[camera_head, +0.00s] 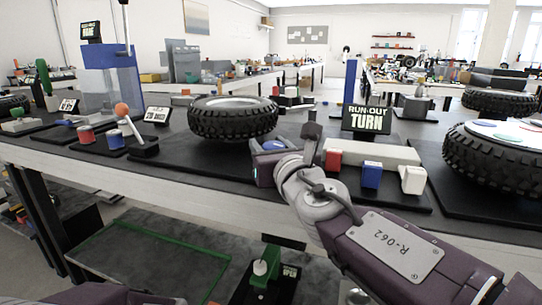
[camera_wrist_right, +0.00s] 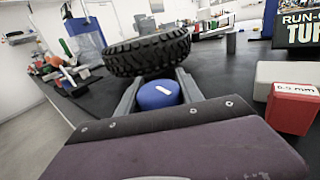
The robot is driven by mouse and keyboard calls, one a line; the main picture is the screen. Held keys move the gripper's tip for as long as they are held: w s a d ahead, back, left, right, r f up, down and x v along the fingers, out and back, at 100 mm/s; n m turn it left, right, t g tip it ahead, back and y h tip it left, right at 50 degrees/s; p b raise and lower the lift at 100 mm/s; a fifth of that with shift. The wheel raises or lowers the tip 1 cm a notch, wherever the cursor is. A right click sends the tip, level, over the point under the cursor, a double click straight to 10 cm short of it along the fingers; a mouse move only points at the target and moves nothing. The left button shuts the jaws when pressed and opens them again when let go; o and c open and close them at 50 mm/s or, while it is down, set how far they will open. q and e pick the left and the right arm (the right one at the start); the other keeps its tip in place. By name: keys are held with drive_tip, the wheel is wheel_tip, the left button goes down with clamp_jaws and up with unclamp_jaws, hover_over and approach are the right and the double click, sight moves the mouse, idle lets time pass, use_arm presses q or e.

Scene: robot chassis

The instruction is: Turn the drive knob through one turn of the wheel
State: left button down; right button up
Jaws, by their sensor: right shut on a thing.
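The drive knob (camera_head: 275,145) is blue with a white mark on top. It stands beside a black-tyred wheel (camera_head: 233,122) lying flat on a dark mat. My right gripper (camera_head: 268,152) is shut on the knob from the near side. In the right wrist view the knob (camera_wrist_right: 158,95) sits between the two grey fingers, with the wheel (camera_wrist_right: 147,55) just beyond. The "RUN-OUT TURN" sign (camera_head: 368,119) stands to the right. My left gripper is not in view; only a purple piece of my own shows at the bottom left.
A grey block fixture (camera_head: 372,152) with a red block (camera_head: 333,160), a blue block (camera_head: 372,175) and a white block (camera_head: 413,180) lies right of my gripper. Another wheel (camera_head: 497,160) is at far right.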

drive_tip(key=n+y+b, duration=0.1)
drive_tip(key=n+g+y+b, duration=0.1)
drive_tip(key=y+b, duration=0.1)
drive_tip(key=shift+a+f+g+b, duration=0.15)
drive_tip(key=shift+f+g+b, duration=0.15)
drive_tip(key=shift+f, duration=0.05)
drive_tip(key=shift+a+r+n+g+y, duration=0.1)
drive_tip(key=shift+n+g+y, duration=0.2)
drive_tip(key=shift+n+y, duration=0.4)
drive_tip(key=shift+s+a+r+n+g+y+b, duration=0.1)
drive_tip(key=shift+n+g+y+b, duration=0.15)
drive_tip(key=shift+n+g+y, duration=0.15)
drive_tip(key=shift+s+a+r+n+g+y+b, duration=0.1)
drive_tip(key=shift+n+g+y+b, duration=0.15)
drive_tip(key=shift+y, duration=0.25)
drive_tip(key=shift+s+a+n+g+y, duration=0.15)
drive_tip(key=shift+n+g+y, duration=0.4)
drive_tip(key=shift+g, duration=0.1)
drive_tip(key=shift+s+a+n+g+y, duration=0.1)
drive_tip(key=shift+n+g+y, duration=0.3)
drive_tip(key=shift+g+y, duration=0.2)
drive_tip(key=shift+s, duration=0.1)
drive_tip(key=o, duration=1.4)
drive_tip(key=shift+r, duration=0.1)
